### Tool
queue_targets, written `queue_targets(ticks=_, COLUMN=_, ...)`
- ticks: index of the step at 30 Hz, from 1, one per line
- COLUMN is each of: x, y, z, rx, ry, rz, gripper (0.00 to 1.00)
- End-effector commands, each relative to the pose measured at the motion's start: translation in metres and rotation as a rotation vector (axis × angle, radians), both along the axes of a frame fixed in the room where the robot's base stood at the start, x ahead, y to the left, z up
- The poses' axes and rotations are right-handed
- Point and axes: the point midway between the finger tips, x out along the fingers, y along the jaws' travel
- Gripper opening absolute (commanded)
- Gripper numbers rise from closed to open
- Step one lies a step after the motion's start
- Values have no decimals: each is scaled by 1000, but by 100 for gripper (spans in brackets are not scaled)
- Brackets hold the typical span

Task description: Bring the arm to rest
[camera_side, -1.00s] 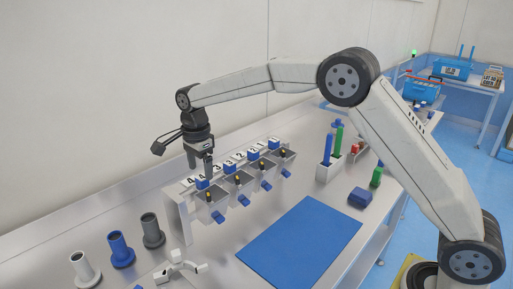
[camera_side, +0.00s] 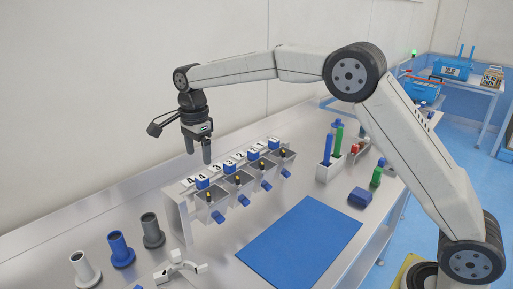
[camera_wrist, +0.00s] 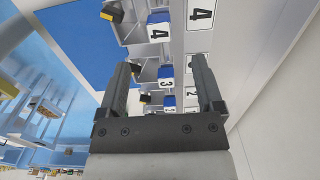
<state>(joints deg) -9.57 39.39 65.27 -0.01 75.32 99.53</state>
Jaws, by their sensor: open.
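My gripper (camera_side: 198,152) hangs fingers down above the back of the row of numbered dispensers. It is open and empty, with clear air between its fingertips and the dispensers. In the wrist view its two fingers (camera_wrist: 160,82) stand apart with nothing held between them. The numbered dispensers (camera_side: 210,209) are grey bins with blue and white blocks and number cards on top. In the wrist view the blocks marked 4 (camera_wrist: 158,31) and 3 (camera_wrist: 166,84) show past the fingers.
A blue mat (camera_side: 300,241) lies on the steel bench in front of the dispensers. Grey, blue and white flanged cylinders (camera_side: 121,250) stand at the front left. A white holder (camera_side: 329,171) with blue and green tubes stands right of the dispensers. The wall is behind.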

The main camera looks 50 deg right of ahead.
Motion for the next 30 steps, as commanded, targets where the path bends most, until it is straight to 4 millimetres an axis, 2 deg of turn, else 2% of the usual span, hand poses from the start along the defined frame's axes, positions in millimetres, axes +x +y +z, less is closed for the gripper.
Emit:
queue_targets(ticks=8, x=-4, y=-3, z=-2, rx=1, ry=-4, rz=31, gripper=85)
queue_targets(ticks=14, x=-17, y=-13, z=-10, rx=2, ry=-21, rz=152, gripper=85)
queue_targets(ticks=23, x=-57, y=-36, z=-30, rx=-8, ry=-67, rz=459, gripper=85)
queue_targets(ticks=30, x=-98, y=-53, z=-50, rx=-29, ry=-103, rz=717, gripper=85)
